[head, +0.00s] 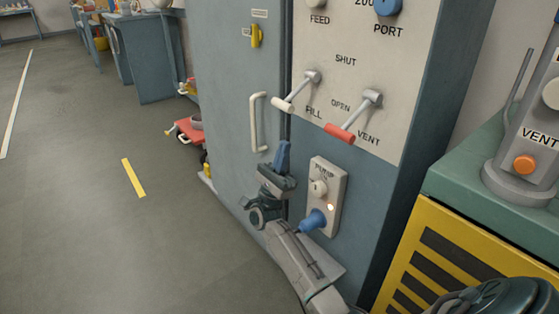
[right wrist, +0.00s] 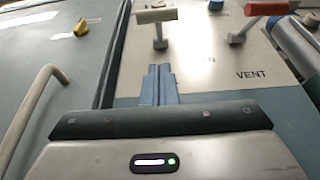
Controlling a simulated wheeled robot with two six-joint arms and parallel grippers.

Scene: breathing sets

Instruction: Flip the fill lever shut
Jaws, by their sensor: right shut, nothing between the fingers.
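The fill lever (head: 283,105) has a grey arm and a white grip, above the FILL label on the pale panel. Its arm slants down and left from its pivot in the head view. It also shows at the top of the right wrist view (right wrist: 156,16). My right gripper (head: 284,146) is shut and empty. Its blue fingertips are below the white grip, apart from it in the head view. In the right wrist view the fingertips (right wrist: 158,72) point up toward the lever. My left gripper is not in view.
The red-gripped vent lever (head: 340,134) is just right of the fill lever, slanting the same way. A pump box (head: 328,178) with a blue knob sits below. A cabinet door handle (head: 256,122) stands to the left. A green-topped yellow stand (head: 455,185) is at right.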

